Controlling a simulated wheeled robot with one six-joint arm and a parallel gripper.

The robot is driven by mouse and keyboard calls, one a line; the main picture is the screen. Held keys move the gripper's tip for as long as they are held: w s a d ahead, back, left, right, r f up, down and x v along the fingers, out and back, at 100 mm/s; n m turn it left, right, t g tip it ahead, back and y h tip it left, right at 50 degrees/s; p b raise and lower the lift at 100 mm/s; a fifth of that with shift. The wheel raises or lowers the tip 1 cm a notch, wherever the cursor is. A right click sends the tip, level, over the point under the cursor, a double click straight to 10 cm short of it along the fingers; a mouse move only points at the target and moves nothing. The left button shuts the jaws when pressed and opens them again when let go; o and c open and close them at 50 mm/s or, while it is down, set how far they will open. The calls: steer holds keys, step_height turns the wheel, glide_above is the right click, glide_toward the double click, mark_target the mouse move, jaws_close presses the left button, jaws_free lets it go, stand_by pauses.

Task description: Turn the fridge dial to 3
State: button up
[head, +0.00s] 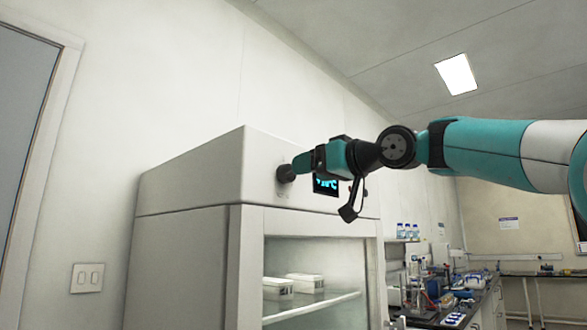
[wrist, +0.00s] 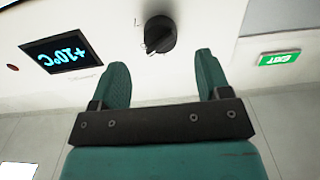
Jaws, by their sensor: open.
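The fridge (head: 185,175) is a pale cabinet with a dark round dial (head: 285,174) on its upper front panel. In the wrist view the dial (wrist: 160,37) is black with a raised grip bar, and the marks around it are too small to read. My gripper (head: 299,163) is open, with teal fingers close to the dial in the head view. In the wrist view my gripper (wrist: 161,64) has nothing between its fingers. The dial lies just beyond the fingertips, roughly centred between them, seemingly not touched.
A display (wrist: 57,52) beside the dial shows +10°C, upside down in the wrist view; my gripper partly covers it in the head view. Below is a glass front with white boxes (head: 306,282) on a shelf. A cluttered bench (head: 470,306) stands at right.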

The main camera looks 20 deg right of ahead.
mark_target(289, 173)
steer(key=p+x, duration=0.1)
steer(key=x, duration=0.4)
steer(key=shift+w+a, duration=0.2)
steer(key=shift+w, duration=0.15)
steer(key=c, duration=0.9)
